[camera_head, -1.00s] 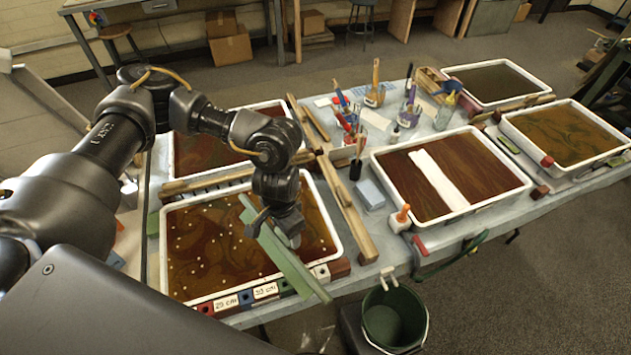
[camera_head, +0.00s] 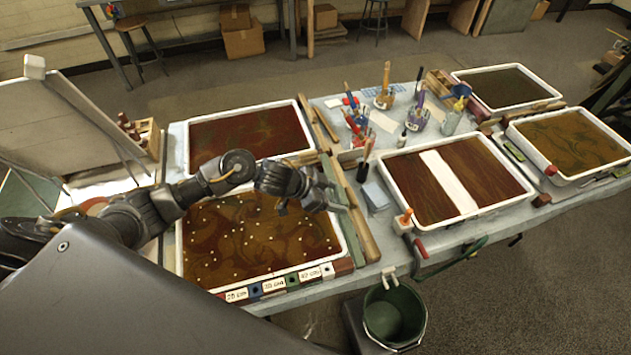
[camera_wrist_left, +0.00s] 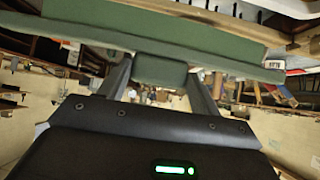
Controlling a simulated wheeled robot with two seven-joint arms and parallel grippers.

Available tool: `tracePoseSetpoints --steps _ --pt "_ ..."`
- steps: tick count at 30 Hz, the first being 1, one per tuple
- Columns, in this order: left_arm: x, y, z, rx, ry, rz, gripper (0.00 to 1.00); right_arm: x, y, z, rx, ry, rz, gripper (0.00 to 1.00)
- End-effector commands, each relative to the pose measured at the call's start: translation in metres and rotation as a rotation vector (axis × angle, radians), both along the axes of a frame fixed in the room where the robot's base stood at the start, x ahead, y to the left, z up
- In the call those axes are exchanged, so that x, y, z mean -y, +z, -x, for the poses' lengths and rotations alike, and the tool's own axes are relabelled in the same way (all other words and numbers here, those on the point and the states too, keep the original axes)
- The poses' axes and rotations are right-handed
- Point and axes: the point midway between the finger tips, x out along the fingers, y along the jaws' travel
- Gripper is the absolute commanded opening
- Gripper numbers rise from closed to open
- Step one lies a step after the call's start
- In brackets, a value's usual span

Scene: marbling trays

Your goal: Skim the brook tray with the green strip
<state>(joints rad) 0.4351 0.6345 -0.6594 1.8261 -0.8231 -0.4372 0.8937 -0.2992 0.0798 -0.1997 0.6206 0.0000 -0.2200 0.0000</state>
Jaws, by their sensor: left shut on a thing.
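My left gripper (camera_head: 338,202) is over the right edge of the near-left tray (camera_head: 352,244), its fingers pointing right. In the left wrist view the gripper (camera_wrist_left: 160,75) is shut on the tab of the green strip (camera_wrist_left: 195,40). The near-left tray holds brown-orange swirled liquid with several pale dots. No tray shows a readable name, so I cannot tell which is the brook tray. My right gripper is not in view.
Other trays are a dark red one (camera_head: 187,124), one with a white band (camera_head: 530,188), a swirled one (camera_head: 511,120) and a dark one (camera_head: 565,92). Wooden rails (camera_head: 362,222) run beside the near-left tray. Jars with tools stand mid-table. A green bucket (camera_head: 424,312) is below the front edge.

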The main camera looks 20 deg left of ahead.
Motion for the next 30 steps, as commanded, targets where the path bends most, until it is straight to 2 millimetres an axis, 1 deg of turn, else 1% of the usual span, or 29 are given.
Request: tracePoseSetpoints --steps 1,3,6,9,12,20,26,30 --pt "-0.015 -0.002 -0.004 0.01 0.02 0.023 0.45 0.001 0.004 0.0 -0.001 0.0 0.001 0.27" --pt "-0.032 -0.003 -0.01 0.032 0.036 0.05 0.45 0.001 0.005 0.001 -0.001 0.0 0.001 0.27" --pt "-0.048 -0.004 -0.015 0.056 0.055 0.073 0.45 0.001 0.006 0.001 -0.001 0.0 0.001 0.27" --pt "-0.057 -0.005 -0.017 0.066 0.062 0.085 0.45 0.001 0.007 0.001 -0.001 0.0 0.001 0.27" --pt "-0.06 -0.005 -0.018 0.071 0.065 0.088 0.45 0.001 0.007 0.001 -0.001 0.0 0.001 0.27" --pt "-0.06 -0.005 -0.018 0.071 0.065 0.088 0.45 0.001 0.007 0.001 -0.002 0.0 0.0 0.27" --pt "-0.061 -0.005 -0.016 0.071 0.071 0.083 0.45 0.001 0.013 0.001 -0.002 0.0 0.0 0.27" --pt "-0.061 -0.018 -0.016 0.073 0.071 0.082 0.45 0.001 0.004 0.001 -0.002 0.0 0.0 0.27"
